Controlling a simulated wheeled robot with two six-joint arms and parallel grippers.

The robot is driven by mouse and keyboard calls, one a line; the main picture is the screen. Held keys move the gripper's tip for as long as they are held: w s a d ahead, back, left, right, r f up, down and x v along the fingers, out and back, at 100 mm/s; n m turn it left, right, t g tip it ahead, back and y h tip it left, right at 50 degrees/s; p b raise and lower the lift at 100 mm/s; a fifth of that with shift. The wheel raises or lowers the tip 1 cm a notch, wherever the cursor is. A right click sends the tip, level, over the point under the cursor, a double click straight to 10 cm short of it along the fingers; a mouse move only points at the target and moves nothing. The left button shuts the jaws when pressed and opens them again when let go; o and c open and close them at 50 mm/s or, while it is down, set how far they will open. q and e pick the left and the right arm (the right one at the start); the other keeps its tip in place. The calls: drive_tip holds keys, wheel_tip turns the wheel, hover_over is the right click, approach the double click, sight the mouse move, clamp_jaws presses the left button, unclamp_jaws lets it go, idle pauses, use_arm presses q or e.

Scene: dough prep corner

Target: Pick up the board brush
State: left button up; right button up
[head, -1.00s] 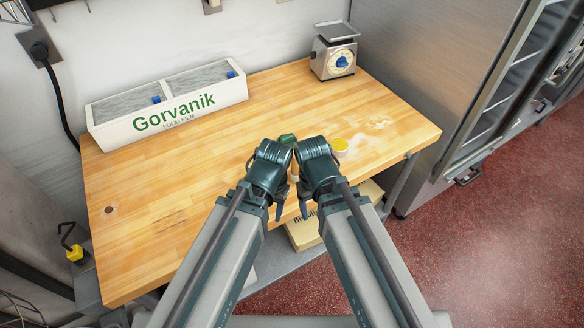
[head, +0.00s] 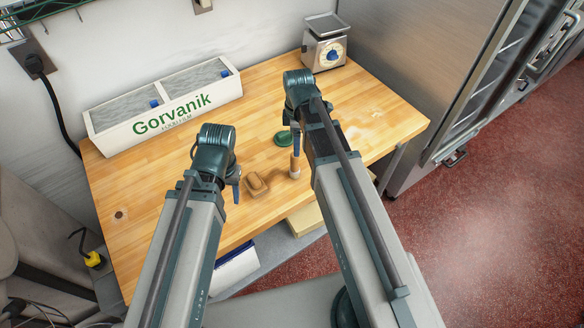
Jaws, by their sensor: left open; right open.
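A small tan-brown block-like object (head: 257,184), which looks like the board brush, lies on the wooden table near its front edge. My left gripper (head: 215,176) is open just left of it and apart from it; one dark finger shows beside the object. My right gripper (head: 305,143) is open and empty, to the right and farther back, above the table. Its far finger is mostly hidden by my own wrist.
A short wooden cylinder (head: 294,166) stands just below my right gripper's finger. A green round item (head: 284,139) lies behind it. A white Gorvanik bin (head: 165,122) and a scale (head: 325,50) stand at the back.

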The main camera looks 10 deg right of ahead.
sight(295, 165)
wheel_tip(295, 165, down, 8)
drive_tip(key=b, duration=0.8)
drive_tip(key=shift+f, duration=0.2)
use_arm(q)
wheel_tip(295, 165, down, 8)
drive_tip(key=shift+f, duration=0.15)
wheel_tip(295, 165, down, 5)
drive_tip(key=b, duration=0.5)
drive_tip(key=shift+f, duration=0.15)
use_arm(e)
drive_tip(key=f, duration=0.5)
drive_tip(key=shift+w+a+f, duration=0.15)
drive_tip(key=shift+w+a, duration=0.05)
drive_tip(key=shift+w, duration=0.1)
clamp_jaws()
